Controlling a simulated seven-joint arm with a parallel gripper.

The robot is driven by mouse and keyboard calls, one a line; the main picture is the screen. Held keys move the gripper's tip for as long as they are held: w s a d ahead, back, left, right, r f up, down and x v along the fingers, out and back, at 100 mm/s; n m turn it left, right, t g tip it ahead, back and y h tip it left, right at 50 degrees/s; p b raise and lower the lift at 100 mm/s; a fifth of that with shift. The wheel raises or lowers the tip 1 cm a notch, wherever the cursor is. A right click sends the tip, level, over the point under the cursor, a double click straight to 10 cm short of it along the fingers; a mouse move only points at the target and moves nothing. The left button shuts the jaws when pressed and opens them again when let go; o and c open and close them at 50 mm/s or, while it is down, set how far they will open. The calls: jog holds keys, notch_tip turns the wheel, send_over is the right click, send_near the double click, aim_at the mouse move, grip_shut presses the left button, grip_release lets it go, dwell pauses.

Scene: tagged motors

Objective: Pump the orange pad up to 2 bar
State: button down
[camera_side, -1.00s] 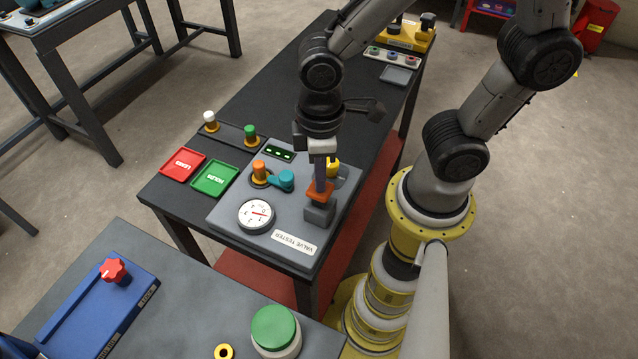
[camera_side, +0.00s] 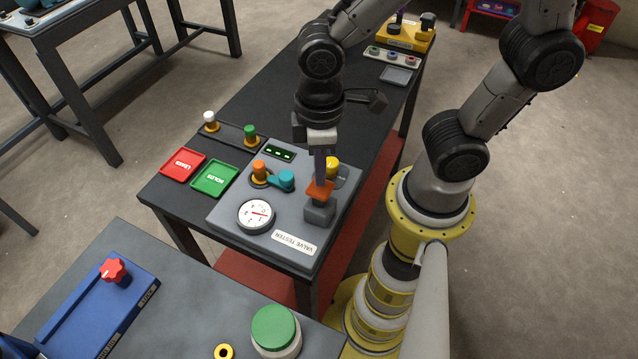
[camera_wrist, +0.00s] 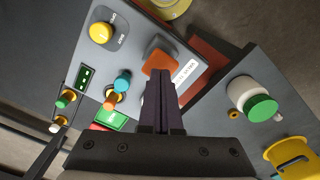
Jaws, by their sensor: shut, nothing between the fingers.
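The orange pad (camera_side: 321,191) sits on a grey block (camera_side: 319,212) at the right side of the grey valve tester. It also shows in the wrist view (camera_wrist: 159,56). My gripper (camera_side: 320,180) is shut and empty, pointing down, with its fingertips at or just above the pad; I cannot tell if they touch it. In the wrist view the dark fingers (camera_wrist: 160,80) overlap the pad's lower edge. The round white gauge (camera_side: 256,215) has a red needle, but its numbers are too small to read.
An orange valve and a teal knob (camera_side: 286,180) stand left of the pad, and a yellow knob (camera_side: 332,167) behind it. Red (camera_side: 183,164) and green (camera_side: 214,178) trays lie at the left. A white-topped and a green-topped peg (camera_side: 250,135) stand behind them.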

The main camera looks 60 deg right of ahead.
jog(key=shift+f, duration=1.8)
jog(key=shift+r, duration=1.95)
jog(key=shift+f, duration=1.95)
jog(key=shift+r, duration=0.1)
jog(key=shift+r, duration=1.85)
